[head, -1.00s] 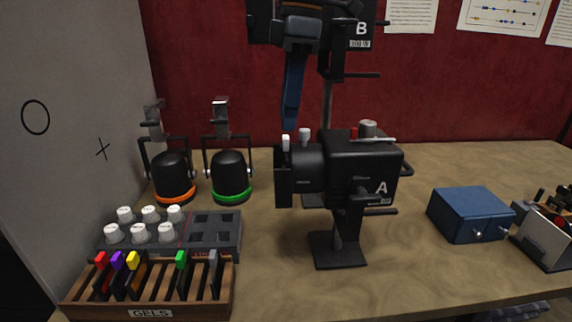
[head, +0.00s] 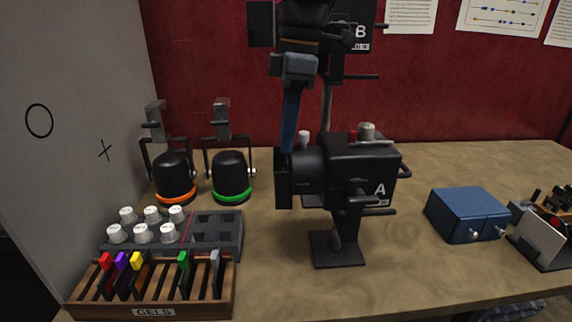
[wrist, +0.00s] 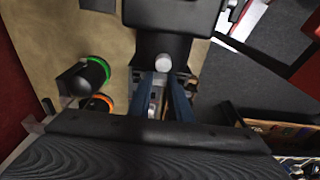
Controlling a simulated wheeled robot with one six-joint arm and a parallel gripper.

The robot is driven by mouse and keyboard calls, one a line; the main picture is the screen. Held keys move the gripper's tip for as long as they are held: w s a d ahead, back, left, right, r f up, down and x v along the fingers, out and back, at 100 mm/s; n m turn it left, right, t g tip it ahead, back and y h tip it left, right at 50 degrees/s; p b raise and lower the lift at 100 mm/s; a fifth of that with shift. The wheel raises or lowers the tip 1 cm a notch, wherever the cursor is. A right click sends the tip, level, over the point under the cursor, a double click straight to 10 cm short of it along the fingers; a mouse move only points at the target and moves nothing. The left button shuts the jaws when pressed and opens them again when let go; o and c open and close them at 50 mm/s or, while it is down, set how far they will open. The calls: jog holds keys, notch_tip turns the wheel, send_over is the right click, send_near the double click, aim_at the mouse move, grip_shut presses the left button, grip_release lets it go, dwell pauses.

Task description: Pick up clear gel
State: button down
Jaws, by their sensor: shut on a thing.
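The black lamp marked A (head: 355,165) stands on a post on the table. Its front gel holder (head: 283,183) is at the lamp's left end. A white tab, seen there a second ago, is now hidden behind the fingers; I take it to be the clear gel's. My gripper (head: 287,148) points straight down with its blue fingers at the holder's top and is shut on this tab. In the wrist view the blue fingers (wrist: 164,95) stand beside the lamp's white knob (wrist: 163,63). The gel's sheet is hidden in the holder.
A wooden GELS rack (head: 153,312) holds red, purple, yellow, green and grey tabs. Behind it are a block of white knobs (head: 142,232) and two black lamps with orange (head: 176,197) and green (head: 232,197) rings. A blue box (head: 465,212) stands right. Lamp B (head: 360,30) is behind.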

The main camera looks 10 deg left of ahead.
notch_tip(320, 180, up, 18)
jog(key=b, duration=0.2)
dwell(0.7)
jog(key=shift+r, duration=0.1)
notch_tip(320, 180, up, 11)
jog(key=p, duration=1.1)
jog(key=shift+f, duration=0.2)
dwell(1.2)
dwell(0.3)
